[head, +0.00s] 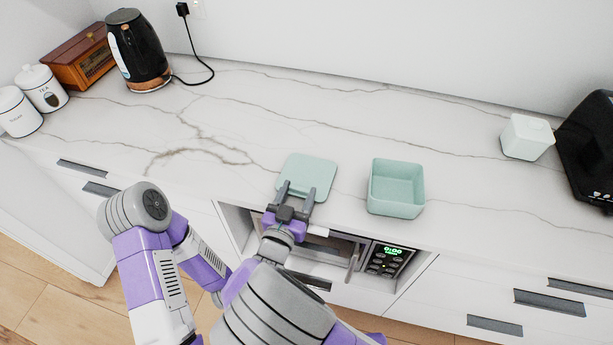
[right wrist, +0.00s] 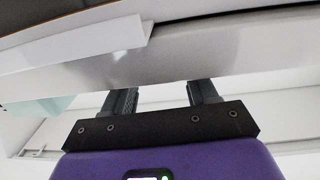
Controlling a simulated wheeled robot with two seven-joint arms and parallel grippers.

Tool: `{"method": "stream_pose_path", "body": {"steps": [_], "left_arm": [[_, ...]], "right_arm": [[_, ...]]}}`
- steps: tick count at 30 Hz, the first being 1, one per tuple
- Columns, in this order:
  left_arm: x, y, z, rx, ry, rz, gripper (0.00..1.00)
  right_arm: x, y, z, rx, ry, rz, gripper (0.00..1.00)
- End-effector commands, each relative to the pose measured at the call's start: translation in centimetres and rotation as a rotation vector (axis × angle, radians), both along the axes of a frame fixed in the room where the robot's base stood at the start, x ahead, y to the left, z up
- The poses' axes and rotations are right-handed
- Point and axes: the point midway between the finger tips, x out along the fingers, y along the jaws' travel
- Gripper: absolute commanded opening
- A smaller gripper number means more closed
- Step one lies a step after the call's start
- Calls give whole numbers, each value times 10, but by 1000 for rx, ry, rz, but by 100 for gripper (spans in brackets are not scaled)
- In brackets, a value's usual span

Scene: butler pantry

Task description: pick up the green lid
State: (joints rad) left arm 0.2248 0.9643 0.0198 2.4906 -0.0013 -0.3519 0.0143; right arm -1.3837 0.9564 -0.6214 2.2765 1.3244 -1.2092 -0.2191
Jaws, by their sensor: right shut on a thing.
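The green lid (head: 308,173) is a flat, pale green square near the counter's front edge, left of the matching open green box (head: 396,190). My right gripper (head: 295,190) is at the lid's near edge, its two fingers apart with part of the lid between them, shut on it. The fingers hide part of that edge. In the right wrist view, the right gripper (right wrist: 163,92) shows its two dark fingers against a white counter edge. A patch of pale green shows at the left there; I cannot tell which piece it is. My left gripper is out of view.
A microwave (head: 390,260) sits in an open bay below the counter edge. A black kettle (head: 140,50), white canisters (head: 43,88) and a wooden box (head: 82,58) stand back left. A white container (head: 527,137) and black appliance (head: 590,150) stand right. Mid-counter is clear.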

Motion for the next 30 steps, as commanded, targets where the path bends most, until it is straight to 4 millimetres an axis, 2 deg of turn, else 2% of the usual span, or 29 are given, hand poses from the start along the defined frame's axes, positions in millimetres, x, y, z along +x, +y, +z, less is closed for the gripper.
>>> {"method": "stream_pose_path", "body": {"steps": [7, 10, 21, 25, 30], "left_arm": [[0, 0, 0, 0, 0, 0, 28], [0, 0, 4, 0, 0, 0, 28], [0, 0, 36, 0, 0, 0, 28], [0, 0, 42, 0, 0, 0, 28], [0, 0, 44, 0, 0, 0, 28]], "right_arm": [[0, 0, 0, 0, 0, 0, 28], [0, 0, 7, 1, 0, 0, 28], [0, 0, 79, 4, -1, 1, 28], [0, 0, 95, 2, -1, 0, 28], [0, 0, 101, 0, 0, 0, 28]]}}
